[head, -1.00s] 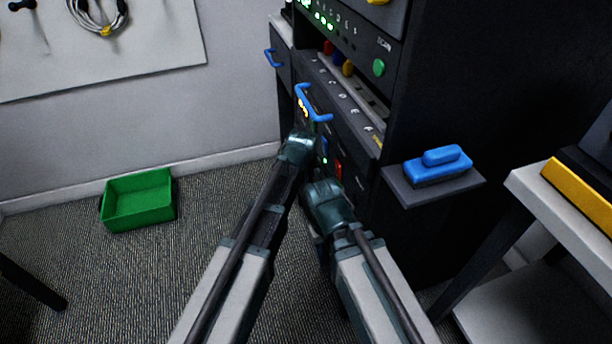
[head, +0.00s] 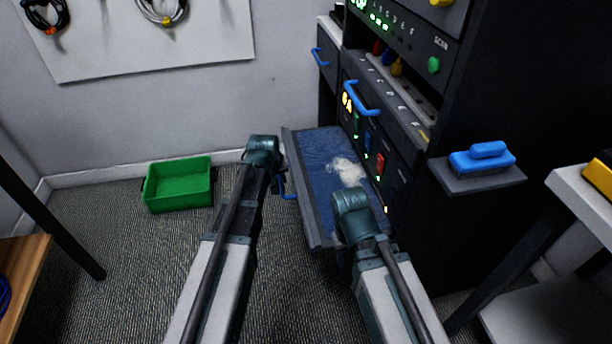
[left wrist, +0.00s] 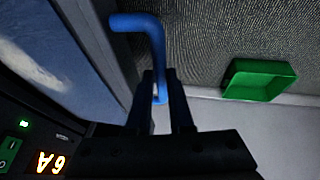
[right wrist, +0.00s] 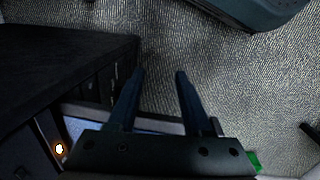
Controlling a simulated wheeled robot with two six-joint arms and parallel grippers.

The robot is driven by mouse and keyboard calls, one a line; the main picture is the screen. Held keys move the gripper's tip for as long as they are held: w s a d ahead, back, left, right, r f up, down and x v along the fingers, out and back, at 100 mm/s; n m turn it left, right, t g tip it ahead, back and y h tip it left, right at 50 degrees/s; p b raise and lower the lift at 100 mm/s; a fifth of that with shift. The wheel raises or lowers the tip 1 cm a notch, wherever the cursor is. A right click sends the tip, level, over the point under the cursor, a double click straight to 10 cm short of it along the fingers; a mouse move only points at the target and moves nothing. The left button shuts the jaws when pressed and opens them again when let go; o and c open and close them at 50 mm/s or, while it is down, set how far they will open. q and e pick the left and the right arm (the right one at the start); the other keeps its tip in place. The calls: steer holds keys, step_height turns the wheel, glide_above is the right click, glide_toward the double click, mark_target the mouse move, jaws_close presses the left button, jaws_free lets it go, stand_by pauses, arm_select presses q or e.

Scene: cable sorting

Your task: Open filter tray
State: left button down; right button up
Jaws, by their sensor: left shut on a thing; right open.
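The filter tray (head: 312,165) is pulled out from the lower part of the dark rack, showing a blue filter surface with a pale dust clump (head: 347,171) on it. It also shows in the left wrist view (left wrist: 45,55). My left gripper (left wrist: 160,88) is shut on the tray's blue handle (left wrist: 138,24); in the head view the handle (head: 288,188) shows partly beside my left wrist. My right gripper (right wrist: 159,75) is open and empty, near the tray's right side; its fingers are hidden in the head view.
A blue brush (head: 482,158) rests on a small shelf (head: 477,180) at the rack's right side. A green bin (head: 180,186) stands on the carpet at the left. Another blue handle (head: 361,97) is on the rack above the tray. A white table (head: 580,195) stands at the right.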

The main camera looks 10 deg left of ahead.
arm_select(q)
steer(key=s+a, duration=0.2)
steer(key=a, duration=0.6)
steer(key=shift+s+a, duration=0.25)
steer(key=shift+s, duration=0.15)
steer(key=c, duration=0.8)
jaws_free()
steer(key=shift+r, duration=0.1)
steer(key=p+v, duration=1.2)
steer(key=v, duration=0.1)
steer(key=shift+r, duration=0.25)
steer(key=shift+s, duration=0.1)
